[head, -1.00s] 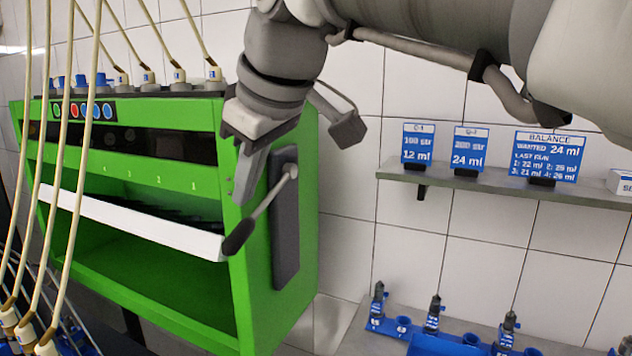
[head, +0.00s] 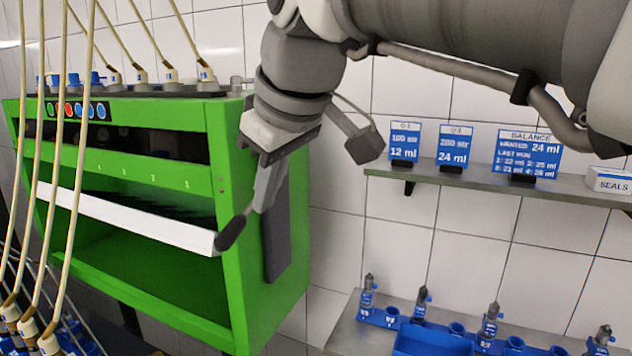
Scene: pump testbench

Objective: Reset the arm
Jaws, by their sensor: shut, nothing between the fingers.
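My gripper (head: 264,205) is shut and empty, pointing down in front of the right side of the green test bench (head: 228,215). A lever with a black handle (head: 231,233) is on that side, and the handle hangs down to the left. My fingers cover most of the lever's rod and its pivot, and I cannot tell whether they touch it. A dark upright plate (head: 277,235) behind the lever is partly hidden by the fingers.
A shelf (head: 470,175) on the tiled wall holds blue signs (head: 528,153) and a box marked SEALS (head: 609,180). Below it, a blue rack (head: 430,341) with several small fittings stands on a grey counter. Pale hoses (head: 72,200) hang at left. Bare wall lies between bench and shelf.

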